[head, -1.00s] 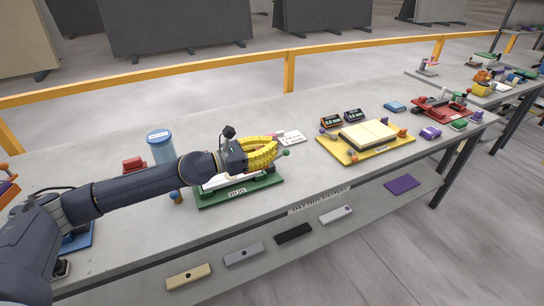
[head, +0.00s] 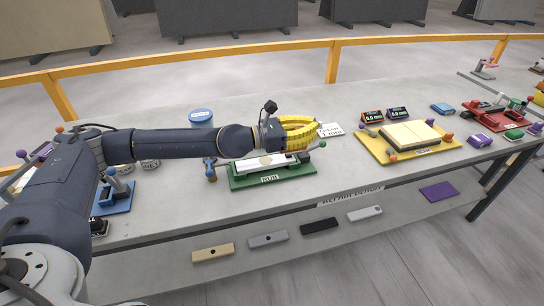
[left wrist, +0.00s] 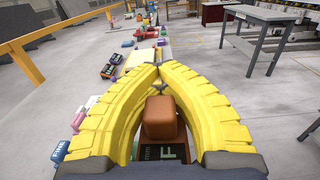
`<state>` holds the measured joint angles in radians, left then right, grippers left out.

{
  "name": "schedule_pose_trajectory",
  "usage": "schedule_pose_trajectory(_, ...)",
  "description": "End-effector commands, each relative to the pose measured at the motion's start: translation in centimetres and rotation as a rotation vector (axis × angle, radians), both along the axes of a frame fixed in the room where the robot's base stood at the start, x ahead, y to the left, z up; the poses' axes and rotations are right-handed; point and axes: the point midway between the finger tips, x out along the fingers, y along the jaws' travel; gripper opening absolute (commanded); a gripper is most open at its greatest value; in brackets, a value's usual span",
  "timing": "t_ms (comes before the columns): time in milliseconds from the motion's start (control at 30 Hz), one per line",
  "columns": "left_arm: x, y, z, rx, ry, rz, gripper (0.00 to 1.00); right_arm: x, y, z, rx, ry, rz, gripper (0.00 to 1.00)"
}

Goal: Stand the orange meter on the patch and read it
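A pale slab with a round patch (head: 265,161) lies on the green tray (head: 240,182) labelled RUB. The head view hides this block. My right gripper is out of view.
The yellow tray (head: 372,150) holds a pale slab, with coloured knobs around it. A white card (head: 330,129) lies behind the left fingers. Several bars, including a black one (head: 319,226), lie on the lower shelf.

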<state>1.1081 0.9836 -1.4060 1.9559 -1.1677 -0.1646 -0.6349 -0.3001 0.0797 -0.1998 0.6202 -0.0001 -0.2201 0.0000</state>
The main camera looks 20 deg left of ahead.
Motion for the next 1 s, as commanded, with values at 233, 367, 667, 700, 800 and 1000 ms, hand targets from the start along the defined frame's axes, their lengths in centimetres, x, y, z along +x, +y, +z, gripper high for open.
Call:
schedule_pose_trajectory(233,1.3,0.8,2.6,0.000,-0.004,0.058,0.00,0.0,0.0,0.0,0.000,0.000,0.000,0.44)
schedule_pose_trajectory(367,2.3,1.8,3.9,0.002,-0.004,0.112,0.00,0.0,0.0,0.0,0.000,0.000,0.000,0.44)
schedule_pose_trajectory(667,5.0,5.2,6.3,0.000,-0.001,0.291,0.00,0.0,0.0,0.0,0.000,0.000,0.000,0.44)
schedule_pose_trajectory(700,5.4,5.8,6.5,0.000,0.001,0.321,0.00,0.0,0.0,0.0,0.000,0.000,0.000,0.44)
schedule_pose_trajectory(800,6.5,7.7,6.7,0.000,0.004,0.416,0.00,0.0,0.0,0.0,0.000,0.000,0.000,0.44)
schedule_pose_trajectory(1000,8.3,11.4,6.4,0.000,0.006,0.599,0.00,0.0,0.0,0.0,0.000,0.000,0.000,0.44)
